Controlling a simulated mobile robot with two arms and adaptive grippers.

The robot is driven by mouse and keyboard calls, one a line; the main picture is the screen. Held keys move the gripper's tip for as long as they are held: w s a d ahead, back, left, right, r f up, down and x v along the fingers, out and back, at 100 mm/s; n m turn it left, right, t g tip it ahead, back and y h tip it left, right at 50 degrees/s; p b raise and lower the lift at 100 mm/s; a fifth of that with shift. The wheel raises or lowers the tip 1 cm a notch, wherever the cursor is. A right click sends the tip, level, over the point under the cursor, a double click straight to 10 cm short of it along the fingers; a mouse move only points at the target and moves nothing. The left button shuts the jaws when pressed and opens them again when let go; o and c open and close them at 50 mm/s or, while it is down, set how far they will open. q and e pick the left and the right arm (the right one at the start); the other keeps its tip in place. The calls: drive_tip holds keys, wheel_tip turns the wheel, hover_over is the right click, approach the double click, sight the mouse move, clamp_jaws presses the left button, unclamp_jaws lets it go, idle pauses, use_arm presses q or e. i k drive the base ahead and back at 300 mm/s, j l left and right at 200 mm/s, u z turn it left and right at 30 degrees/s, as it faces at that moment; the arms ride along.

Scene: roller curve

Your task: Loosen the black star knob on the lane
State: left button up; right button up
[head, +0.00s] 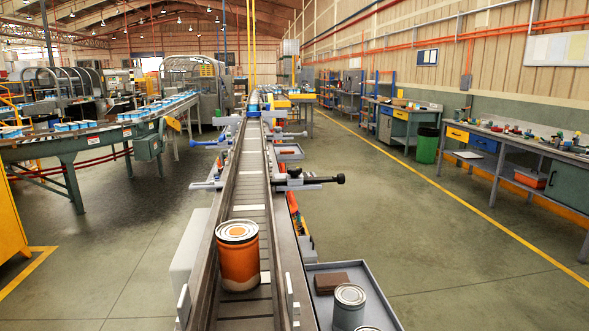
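The lane (250,190) is a narrow slatted conveyor running straight away from me between metal side rails. On its right rail, at mid-distance, sits a clamp assembly with a black knob-like part (294,173); its star shape is too small to make out. A black rod with a thicker black end (340,179) sticks out to the right from the same assembly. An orange can (238,255) with a pale lid stands upright on the near part of the lane. Neither of my grippers is in view.
A grey tray (385,300) at the lane's right holds a brown block (331,283) and a grey can (349,306). Blue-handled clamp parts (208,144) stick out left of the lane. A workbench (520,150) stands far right. The floor between is open.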

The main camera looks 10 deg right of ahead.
sight(293, 171)
drive_tip(key=k+l+z, duration=0.1)
drive_tip(key=l+z, duration=0.15)
drive_tip(key=z, duration=0.2)
drive_tip(key=l+z, duration=0.3)
drive_tip(key=z, duration=0.15)
drive_tip(key=l+z, duration=0.3)
drive_tip(key=z, duration=0.15)
drive_tip(key=l+z, duration=0.3)
drive_tip(key=z, duration=0.15)
drive_tip(key=i+l+z, duration=0.2)
drive_tip(key=z, duration=0.15)
drive_tip(key=i+l+z, duration=0.15)
drive_tip(key=i+z, duration=0.2)
drive_tip(key=i+u, duration=0.35)
drive_tip(key=i+l+u, duration=0.15)
drive_tip(key=i+u, duration=0.25)
drive_tip(key=i, duration=0.15)
drive_tip(key=i+j+u, duration=0.3)
drive_tip(key=i+u, duration=0.7)
drive_tip(key=i, duration=0.25)
drive_tip(key=i+l+u, duration=0.25)
drive_tip(key=i+u, duration=0.5)
drive_tip(key=u, duration=0.2)
drive_tip(key=i+l+u, duration=0.1)
drive_tip(key=i+u, duration=0.15)
drive_tip(key=u, duration=0.2)
drive_tip(key=i+l+u, duration=0.2)
drive_tip(key=u, duration=0.25)
drive_tip(key=i+l+u, duration=0.2)
drive_tip(key=u, duration=0.25)
